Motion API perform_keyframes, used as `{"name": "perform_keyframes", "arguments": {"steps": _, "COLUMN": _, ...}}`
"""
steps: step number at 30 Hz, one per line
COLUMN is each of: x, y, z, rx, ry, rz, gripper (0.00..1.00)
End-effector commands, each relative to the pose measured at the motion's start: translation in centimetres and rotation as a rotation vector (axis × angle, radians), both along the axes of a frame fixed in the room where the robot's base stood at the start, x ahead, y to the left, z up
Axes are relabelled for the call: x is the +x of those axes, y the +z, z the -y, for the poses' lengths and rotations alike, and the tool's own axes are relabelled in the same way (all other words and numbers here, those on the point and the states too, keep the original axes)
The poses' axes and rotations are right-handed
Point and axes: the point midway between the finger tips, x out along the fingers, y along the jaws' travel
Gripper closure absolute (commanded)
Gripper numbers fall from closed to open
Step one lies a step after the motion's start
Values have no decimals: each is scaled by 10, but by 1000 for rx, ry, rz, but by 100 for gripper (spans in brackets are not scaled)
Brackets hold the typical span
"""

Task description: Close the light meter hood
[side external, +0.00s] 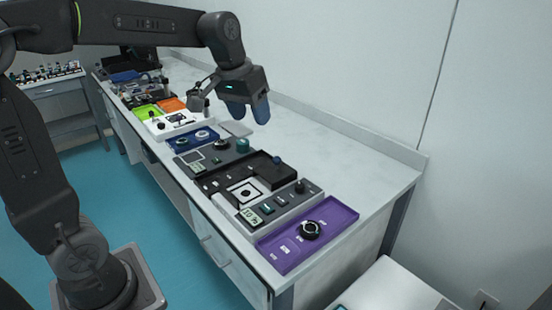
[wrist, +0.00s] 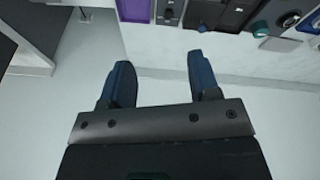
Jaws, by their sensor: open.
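The light meter appears to be the grey unit (side external: 282,202) with small displays and a knob on the bench, beside a white square target (side external: 245,191) with a dark ring. A dark brown raised piece (side external: 273,171) stands behind the target; it may be the hood, but I cannot tell its position clearly. In the wrist view the grey unit (wrist: 169,11) and dark piece (wrist: 205,12) show only partly at the top edge. My gripper (side external: 249,109) is open and empty, above and behind the bench devices; its blue fingers (wrist: 160,77) are apart, touching nothing.
A purple tray (side external: 327,218) with a black knob is at the bench's near end. A blue tray (side external: 181,143), a teal knob (side external: 243,145), and green (side external: 146,112) and orange (side external: 172,104) trays lie farther along. The white bench top (side external: 340,160) is clear towards the wall.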

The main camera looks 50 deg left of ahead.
Motion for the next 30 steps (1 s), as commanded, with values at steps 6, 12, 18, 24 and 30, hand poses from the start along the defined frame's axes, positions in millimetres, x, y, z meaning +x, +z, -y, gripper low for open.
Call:
{"name": "perform_keyframes", "arguments": {"steps": 6, "x": 82, "y": -27, "z": -56, "rx": -73, "ry": 117, "rz": -93, "gripper": 44}}
{"name": "perform_keyframes", "arguments": {"steps": 12, "x": 136, "y": -72, "z": -110, "rx": -140, "ry": 213, "rz": -162, "gripper": 44}}
{"name": "perform_keyframes", "arguments": {"steps": 18, "x": 162, "y": -109, "z": -147, "rx": -187, "ry": 272, "rz": -202, "gripper": 44}}
{"name": "perform_keyframes", "arguments": {"steps": 24, "x": 168, "y": -124, "z": -156, "rx": -200, "ry": 288, "rz": -214, "gripper": 44}}
{"name": "perform_keyframes", "arguments": {"steps": 30, "x": 170, "y": -150, "z": -151, "rx": -200, "ry": 287, "rz": -218, "gripper": 44}}
